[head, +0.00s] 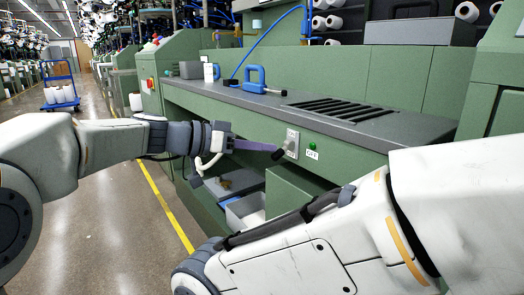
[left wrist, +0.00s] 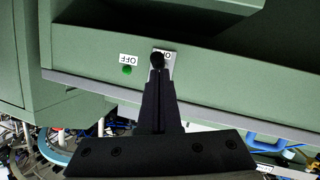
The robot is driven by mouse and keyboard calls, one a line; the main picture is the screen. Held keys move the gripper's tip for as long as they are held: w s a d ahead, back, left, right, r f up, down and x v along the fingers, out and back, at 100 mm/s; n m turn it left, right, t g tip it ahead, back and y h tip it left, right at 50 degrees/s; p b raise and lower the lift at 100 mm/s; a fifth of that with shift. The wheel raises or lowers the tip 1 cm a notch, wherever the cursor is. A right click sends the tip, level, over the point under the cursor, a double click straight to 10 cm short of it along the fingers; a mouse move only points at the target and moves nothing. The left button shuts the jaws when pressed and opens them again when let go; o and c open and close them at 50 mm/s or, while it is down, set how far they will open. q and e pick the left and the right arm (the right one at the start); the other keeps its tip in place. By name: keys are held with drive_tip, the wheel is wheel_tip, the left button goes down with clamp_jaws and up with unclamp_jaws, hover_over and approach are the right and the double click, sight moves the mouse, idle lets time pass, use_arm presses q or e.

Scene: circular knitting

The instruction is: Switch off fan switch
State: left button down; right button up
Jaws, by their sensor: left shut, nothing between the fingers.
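The fan switch (head: 292,146) is a small grey plate on the green front panel below the worktop edge, with a black-tipped lever (head: 279,154) sticking out. In the left wrist view the lever's round black knob (left wrist: 157,60) shows upside down in front of a partly covered label. My left gripper (head: 270,149) is shut and empty, its fingertips at the lever. In the left wrist view the closed fingers (left wrist: 158,80) point at the knob; I cannot tell whether they touch it. My right arm crosses the lower right, but its gripper is out of view.
A green lamp (head: 312,146) and an OFF label (head: 311,155) sit right of the switch. The grey worktop (head: 230,97) above carries a blue-handled tool (head: 255,78) and a slotted vent (head: 340,110). An open compartment with a white bin (head: 245,212) lies below. The aisle is at left.

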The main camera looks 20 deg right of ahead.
use_arm(q)
drive_tip(key=w+a+r+p, duration=0.1)
drive_tip(key=a+r+p, duration=0.3)
drive_tip(key=a, duration=0.7)
wheel_tip(320, 180, up, 2)
drive_tip(key=shift+w+a+r, duration=0.15)
drive_tip(key=shift+a+r, duration=0.05)
drive_tip(key=shift+r, duration=0.05)
